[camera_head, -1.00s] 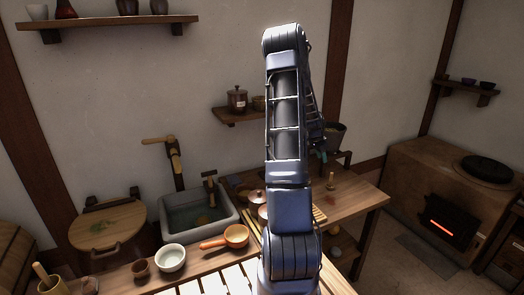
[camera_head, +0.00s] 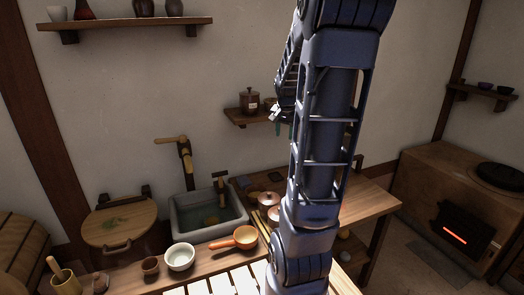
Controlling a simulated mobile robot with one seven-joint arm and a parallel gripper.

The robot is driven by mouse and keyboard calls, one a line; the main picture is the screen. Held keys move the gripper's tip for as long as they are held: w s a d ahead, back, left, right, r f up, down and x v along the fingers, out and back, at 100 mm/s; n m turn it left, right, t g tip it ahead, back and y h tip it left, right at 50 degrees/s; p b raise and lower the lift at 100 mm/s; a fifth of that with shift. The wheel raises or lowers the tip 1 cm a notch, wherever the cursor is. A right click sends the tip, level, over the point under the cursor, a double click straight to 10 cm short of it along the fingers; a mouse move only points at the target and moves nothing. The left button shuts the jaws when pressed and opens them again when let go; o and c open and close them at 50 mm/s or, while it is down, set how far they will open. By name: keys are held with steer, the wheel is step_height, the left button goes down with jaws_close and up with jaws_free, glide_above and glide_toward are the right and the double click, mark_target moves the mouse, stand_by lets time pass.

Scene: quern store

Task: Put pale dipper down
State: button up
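My gripper (camera_head: 276,114) is small and partly hidden at the left side of my raised arm, in front of the small wall shelf in the picture. I cannot see whether its fingers are open or shut, or whether they hold anything. I cannot make out a pale dipper. An orange-brown dipper (camera_head: 239,239) lies on the counter below the basin, its handle pointing left. A white bowl (camera_head: 180,258) stands left of it.
A grey basin (camera_head: 184,232) with a wooden spout is set behind the counter. A lidded jar (camera_head: 249,101) stands on the small shelf (camera_head: 240,118). A stove (camera_head: 425,185) glows at right.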

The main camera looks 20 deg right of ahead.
steer(key=s+a+r+n, duration=0.2)
steer(key=s+a+n, duration=0.2)
steer(key=s+a, duration=0.5)
steer(key=s+a+r+n+t+y, duration=0.1)
steer(key=s+a+r+n, duration=0.1)
steer(key=s+a+n, duration=0.3)
steer(key=s+a, duration=0.4)
steer(key=s, duration=0.1)
steer(key=shift+s+r, duration=0.25)
steer(key=shift+s, duration=0.1)
